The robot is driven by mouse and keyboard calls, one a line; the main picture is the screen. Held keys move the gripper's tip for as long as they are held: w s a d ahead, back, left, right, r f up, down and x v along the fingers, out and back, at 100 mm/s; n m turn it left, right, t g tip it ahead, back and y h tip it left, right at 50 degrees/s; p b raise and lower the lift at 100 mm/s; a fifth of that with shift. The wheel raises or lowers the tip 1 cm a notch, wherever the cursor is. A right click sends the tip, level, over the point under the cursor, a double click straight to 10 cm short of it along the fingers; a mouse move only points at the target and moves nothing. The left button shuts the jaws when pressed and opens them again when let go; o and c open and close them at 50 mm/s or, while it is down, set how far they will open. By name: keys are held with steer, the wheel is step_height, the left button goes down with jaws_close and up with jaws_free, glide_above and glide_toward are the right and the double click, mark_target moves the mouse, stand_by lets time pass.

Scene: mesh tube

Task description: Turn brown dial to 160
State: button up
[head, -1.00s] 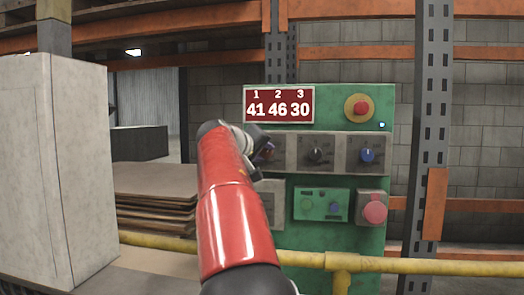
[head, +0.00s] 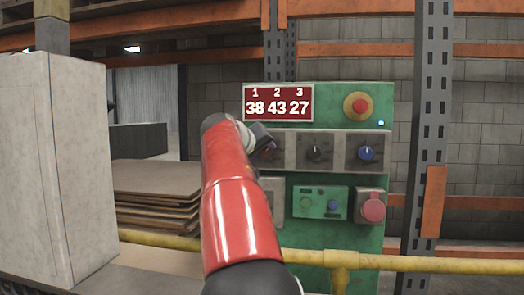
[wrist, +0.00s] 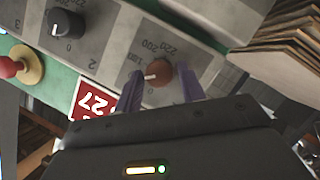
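The brown dial (wrist: 160,84) shows in the wrist view on a grey plate, with a white pointer mark toward the picture's left. Numbers such as 200 and 220 are printed around it; the number at the pointer's tip is not legible. My gripper (wrist: 160,88) is open, with one purple finger on each side of the dial and apparent gaps between. In the head view my gripper (head: 264,142) is at the leftmost dial plate and mostly hides the brown dial. The red display (head: 278,104) reads 38, 43, 27 under 1, 2, 3.
A black dial (head: 316,152) and a blue dial (head: 366,153) sit to the right on the green panel (head: 335,245). A red button (head: 359,106) is above and a red plug (head: 373,209) below. A yellow rail (head: 430,267) runs in front. Stacked boards (head: 155,195) stand left.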

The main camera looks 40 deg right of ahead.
steer(key=shift+o, duration=1.1)
steer(key=shift+r, duration=0.1)
steer(key=b+v, duration=0.1)
steer(key=v, duration=0.6)
steer(key=shift+a, duration=0.4)
steer(key=shift+s+r, duration=0.1)
steer(key=shift+s, duration=0.05)
